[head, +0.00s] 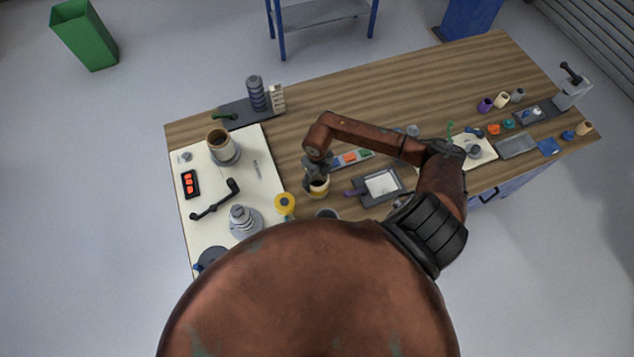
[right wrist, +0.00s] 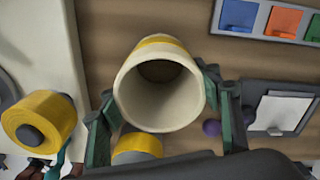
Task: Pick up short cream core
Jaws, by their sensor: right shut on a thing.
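The short cream core (head: 319,191) is a wide hollow tube with a yellow band, near the middle of the table's front part. In the right wrist view the core (right wrist: 160,101) shows its open end to the camera. My right gripper (head: 317,174) is shut on it, with one teal finger on each side of the tube. I cannot tell whether the core's lower end touches the table. My left gripper cannot be made out in the head view. Some reddish and teal parts at the lower left of the right wrist view are unclear.
A yellow roll (head: 284,203) stands left of the core. A tray of coloured pieces (head: 352,158) lies behind, and a dark tray with a white sheet (head: 381,186) to the right. A cream board (head: 258,189) with a stepped grey post (head: 243,219) lies left. The back middle table is clear.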

